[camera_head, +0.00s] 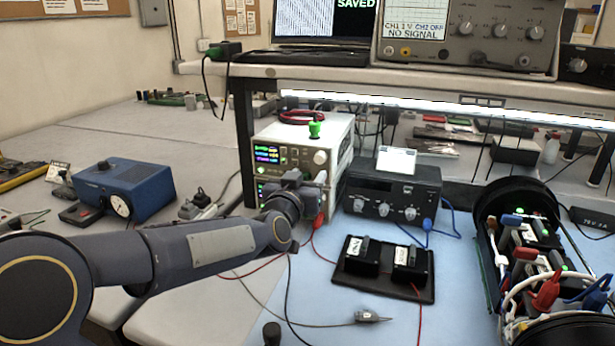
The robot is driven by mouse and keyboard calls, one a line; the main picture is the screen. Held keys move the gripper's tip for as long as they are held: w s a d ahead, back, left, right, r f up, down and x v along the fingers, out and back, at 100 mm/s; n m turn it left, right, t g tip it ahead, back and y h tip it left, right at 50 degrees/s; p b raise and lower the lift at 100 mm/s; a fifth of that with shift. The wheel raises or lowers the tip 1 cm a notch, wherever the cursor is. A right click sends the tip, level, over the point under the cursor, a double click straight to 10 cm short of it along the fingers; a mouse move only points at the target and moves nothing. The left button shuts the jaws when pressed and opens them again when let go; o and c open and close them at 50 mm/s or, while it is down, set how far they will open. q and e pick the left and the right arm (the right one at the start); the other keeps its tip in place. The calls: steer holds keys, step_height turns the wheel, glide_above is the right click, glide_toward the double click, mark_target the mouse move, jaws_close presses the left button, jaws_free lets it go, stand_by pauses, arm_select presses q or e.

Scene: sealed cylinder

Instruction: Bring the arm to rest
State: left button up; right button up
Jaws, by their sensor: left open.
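My left arm reaches in from the left across the bench. Its gripper (318,192) is in front of the lower front of the white power supply (335,140). The jaws are small and partly hidden by the wrist; I see nothing held in them. A red plug with a red lead is just below them, and I cannot tell whether they touch it. A black cylinder housing (505,192) lies at the right, with boards, clips and coloured leads showing inside. My right gripper is not in view.
A black instrument (392,190) stands right of the supply. A black pad (352,284) with two labelled blocks lies on the blue mat (460,320). Loose leads cross the mat's left part. A blue gauge box (145,185) stands behind my arm. A shelf (440,88) overhangs the back.

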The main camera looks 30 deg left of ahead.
arm_select(q)
steer(key=s+d+f+g+h+p, duration=0.2)
steer(key=s+d+f+g, duration=0.1)
steer(key=s, duration=0.7)
steer(key=s+d+f+m+g+h+p, duration=0.1)
steer(key=s+d+f+g+h+p, duration=0.1)
steer(key=s+d, duration=0.5)
steer(key=s+d+f+g+h+p, duration=0.3)
steer(key=s+d+f+g, duration=0.2)
steer(key=s, duration=0.8)
steer(key=shift+f+m+g+h, duration=0.3)
steer(key=shift+f+g+h, duration=0.15)
steer(key=shift+g, duration=0.55)
steer(key=shift+w, duration=0.1)
